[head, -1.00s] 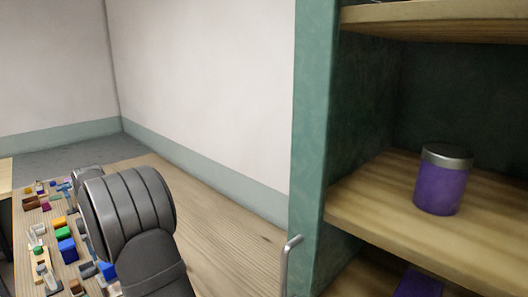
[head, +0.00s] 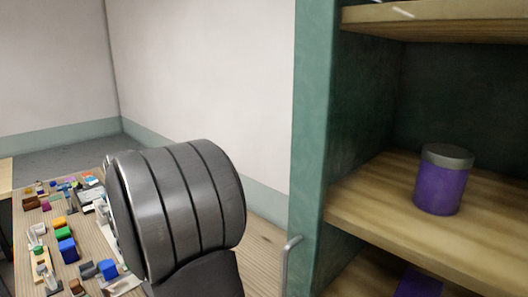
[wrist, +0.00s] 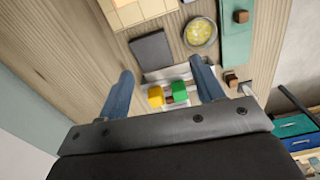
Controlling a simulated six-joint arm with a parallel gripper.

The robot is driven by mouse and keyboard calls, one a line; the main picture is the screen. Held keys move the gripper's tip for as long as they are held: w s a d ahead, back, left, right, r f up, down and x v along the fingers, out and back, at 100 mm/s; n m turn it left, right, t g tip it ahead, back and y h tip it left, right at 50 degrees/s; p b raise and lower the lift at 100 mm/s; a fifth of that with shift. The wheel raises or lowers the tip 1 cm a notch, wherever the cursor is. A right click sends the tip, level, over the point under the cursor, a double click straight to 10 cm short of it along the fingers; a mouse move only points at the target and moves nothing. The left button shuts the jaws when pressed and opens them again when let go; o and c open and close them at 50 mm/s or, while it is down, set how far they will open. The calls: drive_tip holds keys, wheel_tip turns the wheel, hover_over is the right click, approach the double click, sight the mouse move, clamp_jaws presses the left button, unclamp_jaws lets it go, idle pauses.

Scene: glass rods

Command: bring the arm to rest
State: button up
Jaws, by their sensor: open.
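My gripper (wrist: 165,92) shows in the wrist view with its two blue fingers spread wide apart and nothing held between them. Beyond the fingers, farther off, a yellow block (wrist: 156,96) and a green block (wrist: 179,92) lie by a pale tray (wrist: 165,73). In the head view a large grey ribbed part of my arm (head: 178,210) fills the lower middle, and the gripper's fingers do not show there.
A green cabinet (head: 310,130) stands at the right, with a purple jar (head: 439,185) on its wooden shelf (head: 365,205). Several small coloured blocks, among them a blue block (head: 67,250), crowd the table's left side. The wrist view shows a bowl (wrist: 200,32) and a dark square (wrist: 152,50).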

drive_tip(key=s+d+f, duration=0.1)
drive_tip(key=d+f, duration=0.1)
drive_tip(key=d, duration=0.5)
drive_tip(key=d+f, duration=0.2)
drive_tip(key=d, duration=0.5)
drive_tip(key=shift+s+n, duration=0.3)
drive_tip(key=shift+s, duration=0.1)
drive_tip(key=shift+s, duration=0.1)
